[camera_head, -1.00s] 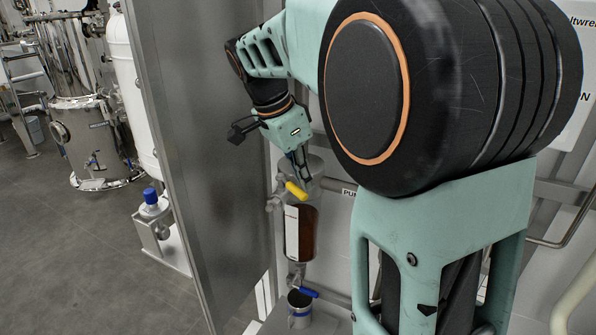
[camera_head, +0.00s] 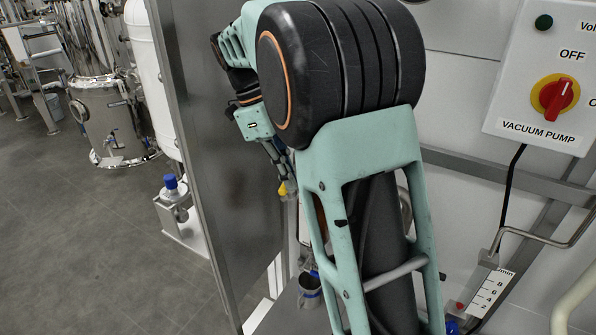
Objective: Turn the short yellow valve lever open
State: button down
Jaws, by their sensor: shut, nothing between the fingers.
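The short yellow valve lever (camera_head: 283,189) shows as a small yellow patch left of the middle, just left of my large arm link. Most of its valve is hidden behind my arm. My gripper (camera_head: 279,174) points down right above the lever. Its fingers are shut and nothing shows between them. The fingertips are at or very close to the lever; I cannot tell whether they touch it. Only a sliver of the brown-filled vessel under the valve shows past my arm.
A steel panel (camera_head: 215,150) stands close on the left of my gripper. A metal cup (camera_head: 309,291) sits below the valve. On the right are the vacuum pump switch box (camera_head: 540,85) and a flow gauge (camera_head: 490,293). Open floor (camera_head: 80,240) lies left.

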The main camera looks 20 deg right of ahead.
jog(key=shift+w+a+p, duration=0.35)
jog(key=shift+a, duration=0.35)
jog(key=shift+d, duration=0.15)
